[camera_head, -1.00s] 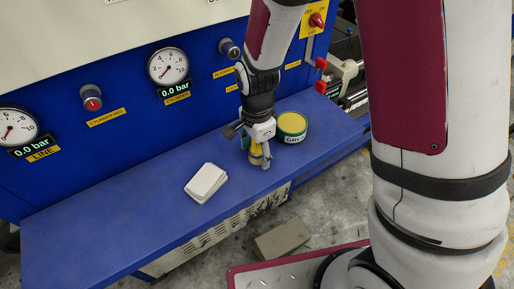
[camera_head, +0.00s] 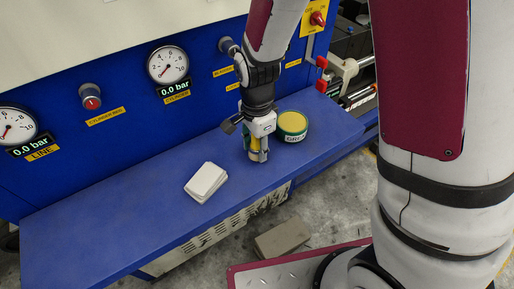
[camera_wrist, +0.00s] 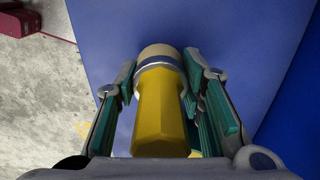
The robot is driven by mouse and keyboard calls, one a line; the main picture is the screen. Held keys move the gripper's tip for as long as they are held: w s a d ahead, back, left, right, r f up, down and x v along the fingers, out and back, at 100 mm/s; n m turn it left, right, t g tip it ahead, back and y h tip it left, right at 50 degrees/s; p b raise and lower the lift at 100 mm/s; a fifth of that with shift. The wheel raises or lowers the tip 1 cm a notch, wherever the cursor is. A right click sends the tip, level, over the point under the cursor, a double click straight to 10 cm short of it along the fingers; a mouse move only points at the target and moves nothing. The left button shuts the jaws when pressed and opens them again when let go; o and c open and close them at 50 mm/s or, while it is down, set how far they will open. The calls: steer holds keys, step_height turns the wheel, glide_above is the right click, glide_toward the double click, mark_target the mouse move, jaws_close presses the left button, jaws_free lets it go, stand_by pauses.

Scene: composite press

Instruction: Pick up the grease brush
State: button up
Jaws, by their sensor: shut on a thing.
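The grease brush shows in the wrist view with a yellow handle (camera_wrist: 160,110), a metal band and a pale tip end. My gripper (camera_wrist: 162,95) has a green-padded finger on each side of the handle and is shut on it. In the head view my gripper (camera_head: 258,152) points down at the blue shelf, just left of the grease tin. Only a little of the brush's yellow (camera_head: 252,144) shows there between the fingers. I cannot tell whether the brush still touches the shelf.
The green and yellow grease tin (camera_head: 292,127) stands close to the right of my gripper. A white stack of pads (camera_head: 206,182) lies on the blue shelf (camera_head: 120,225) to the left. The press panel with gauges (camera_head: 168,66) rises behind. A grey block (camera_head: 282,239) is on the floor.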

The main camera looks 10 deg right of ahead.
step_height(320, 180, up, 2)
steer(key=shift+s+r, duration=0.15)
steer(key=s+d+r+p, duration=0.1)
steer(key=s+p, duration=0.4)
steer(key=s, duration=1)
steer(key=shift+s+d+r+p, duration=0.15)
steer(key=shift+s+d+p, duration=0.15)
steer(key=shift+d, duration=0.35)
steer(key=o, duration=0.6)
steer(key=c, duration=0.7)
steer(key=shift+w, duration=0.1)
